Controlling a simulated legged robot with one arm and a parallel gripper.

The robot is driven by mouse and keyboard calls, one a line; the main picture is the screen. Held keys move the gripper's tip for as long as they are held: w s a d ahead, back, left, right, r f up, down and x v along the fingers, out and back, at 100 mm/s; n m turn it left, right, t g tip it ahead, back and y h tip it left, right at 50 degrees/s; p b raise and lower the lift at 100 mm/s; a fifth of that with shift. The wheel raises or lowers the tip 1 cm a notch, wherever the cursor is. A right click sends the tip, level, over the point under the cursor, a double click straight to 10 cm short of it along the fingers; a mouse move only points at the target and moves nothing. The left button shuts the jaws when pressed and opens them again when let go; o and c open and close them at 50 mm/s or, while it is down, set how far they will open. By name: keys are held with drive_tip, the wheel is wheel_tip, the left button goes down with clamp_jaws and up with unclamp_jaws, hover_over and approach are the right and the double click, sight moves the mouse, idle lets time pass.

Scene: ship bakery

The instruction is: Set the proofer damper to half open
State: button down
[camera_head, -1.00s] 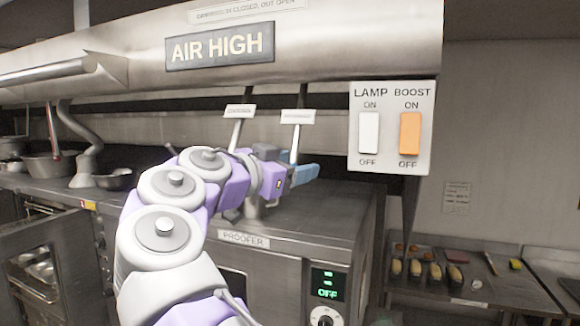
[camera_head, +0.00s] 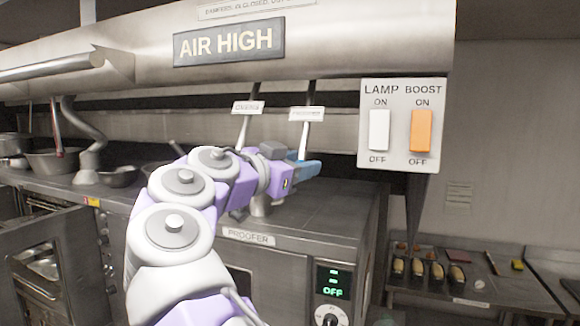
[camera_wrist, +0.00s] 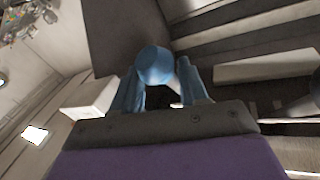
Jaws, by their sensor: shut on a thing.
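The proofer damper lever (camera_head: 304,138) hangs below the hood's front edge, with a white tag on its shaft. It slants slightly, its lower end a little left of its top. My gripper (camera_head: 304,171), with blue fingers, is at its lower end, shut on it. In the wrist view, a round blue knob (camera_wrist: 153,65) sits between the two fingers of my gripper (camera_wrist: 160,85). The fingers partly hide the lever's end. A second damper lever (camera_head: 243,130), with its own tag, hangs to the left, apart from the fingers.
The stainless hood (camera_head: 120,62) with an AIR HIGH plate (camera_head: 230,42) runs above. A LAMP and BOOST switch panel (camera_head: 402,125) is close on the right. The proofer (camera_head: 290,275) stands below, its display reading OFF. A side table (camera_head: 490,290) holds loaves.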

drive_tip(key=w+d+f+h, duration=0.1)
drive_tip(key=w+d+f, duration=0.1)
drive_tip(key=w, duration=0.4)
drive_tip(key=shift+w+d+m+t+b, duration=0.15)
drive_tip(key=shift+d+m+t+b, duration=0.2)
drive_tip(key=shift+d, duration=0.1)
drive_tip(key=c, duration=1.1)
unclamp_jaws()
drive_tip(key=o, duration=0.4)
drive_tip(key=shift+d, duration=0.3)
drive_tip(key=shift+s+a, duration=0.25)
drive_tip(key=shift+a, duration=0.05)
